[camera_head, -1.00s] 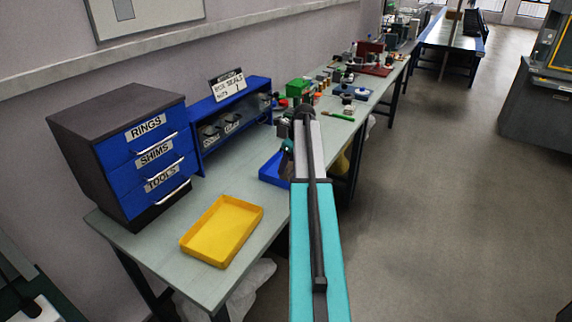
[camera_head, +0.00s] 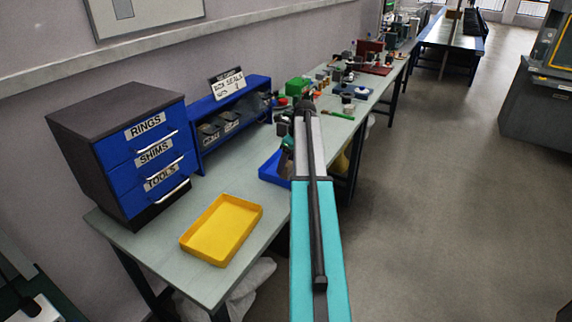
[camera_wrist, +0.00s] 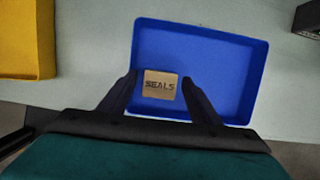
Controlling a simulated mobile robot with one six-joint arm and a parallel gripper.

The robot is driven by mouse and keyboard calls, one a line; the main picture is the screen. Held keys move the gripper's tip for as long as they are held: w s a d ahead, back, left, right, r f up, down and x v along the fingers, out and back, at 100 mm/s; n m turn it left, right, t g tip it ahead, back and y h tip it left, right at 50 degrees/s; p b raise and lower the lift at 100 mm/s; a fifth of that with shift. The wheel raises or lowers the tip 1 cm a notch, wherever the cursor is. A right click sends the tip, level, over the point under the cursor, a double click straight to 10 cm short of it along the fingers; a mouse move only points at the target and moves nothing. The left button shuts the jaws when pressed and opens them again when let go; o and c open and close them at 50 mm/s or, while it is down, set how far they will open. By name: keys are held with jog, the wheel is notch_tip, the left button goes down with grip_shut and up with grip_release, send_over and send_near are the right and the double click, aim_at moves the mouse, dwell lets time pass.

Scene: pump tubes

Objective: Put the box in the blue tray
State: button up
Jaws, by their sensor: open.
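The box (camera_wrist: 159,85) is small and tan, marked "SEALS". In the wrist view it lies within the outline of the blue tray (camera_wrist: 228,62), near the tray's near edge and left of its middle. My gripper (camera_wrist: 160,77) is open, with one finger on each side of the box and a small gap showing at the right. I cannot tell whether the box touches the tray floor. In the head view the blue tray (camera_head: 270,171) is partly hidden behind my arm, and the box is not visible there.
A yellow tray (camera_head: 222,230) lies on the bench nearer me, left of the blue tray. A drawer unit (camera_head: 125,155) and a blue shelf (camera_head: 235,120) with bins stand along the wall. Several small items crowd the bench farther back.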

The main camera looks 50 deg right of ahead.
jog(key=a+b+v, duration=0.1)
jog(key=b+v, duration=0.1)
jog(key=v, duration=0.9)
jog(key=shift+d, duration=0.5)
jog(key=shift+s, duration=0.1)
